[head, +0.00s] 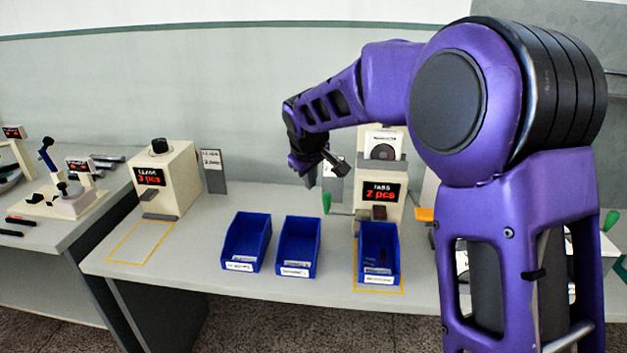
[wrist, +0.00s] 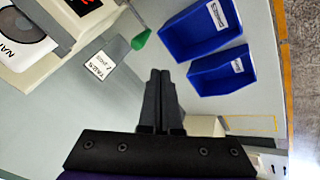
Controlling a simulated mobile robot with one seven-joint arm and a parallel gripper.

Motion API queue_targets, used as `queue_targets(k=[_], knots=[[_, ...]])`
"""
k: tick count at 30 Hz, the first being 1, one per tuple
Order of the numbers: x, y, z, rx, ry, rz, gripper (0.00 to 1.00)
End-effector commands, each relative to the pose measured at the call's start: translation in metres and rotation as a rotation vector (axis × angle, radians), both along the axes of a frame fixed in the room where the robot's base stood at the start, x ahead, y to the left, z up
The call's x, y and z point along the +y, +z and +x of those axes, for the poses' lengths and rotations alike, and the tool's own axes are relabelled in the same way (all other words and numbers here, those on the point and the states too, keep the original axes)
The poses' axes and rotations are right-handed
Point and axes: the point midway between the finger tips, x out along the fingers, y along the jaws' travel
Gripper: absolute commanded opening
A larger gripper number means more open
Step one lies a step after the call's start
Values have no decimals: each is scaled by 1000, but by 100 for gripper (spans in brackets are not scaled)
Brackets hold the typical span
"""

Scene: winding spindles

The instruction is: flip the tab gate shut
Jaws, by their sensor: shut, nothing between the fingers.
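The tab dispenser (head: 381,192) is a cream box with a red-lit "TABS 2 pcs" display, right of centre in the head view. A lever with a green handle (head: 326,203) sticks out at its left side; the handle also shows in the wrist view (wrist: 140,39). A small dark brown piece (head: 379,213) sits at the dispenser's lower front; I cannot tell whether it is the gate or how it stands. My gripper (head: 309,180) is shut and empty, above and left of the green handle. Its closed fingertips show in the wrist view (wrist: 160,73), apart from the handle.
A blue bin (head: 394,275) with dark bits inside stands before the tab dispenser. Two more blue bins, one left (head: 230,252) and one middle (head: 284,262), stand beside it. Another dispenser (head: 176,168) is at left. A grey placard (wrist: 119,47) stands near my fingers.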

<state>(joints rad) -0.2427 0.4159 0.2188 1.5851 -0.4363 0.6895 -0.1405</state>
Motion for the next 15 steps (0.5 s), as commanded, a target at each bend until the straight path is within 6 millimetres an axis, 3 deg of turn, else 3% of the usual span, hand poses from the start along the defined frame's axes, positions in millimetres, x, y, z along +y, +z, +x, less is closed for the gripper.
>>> queue_targets(k=[10,15], knots=[[2,-66,38,3,-2,-1,0],[-14,-71,56,0,-3,2,0]])
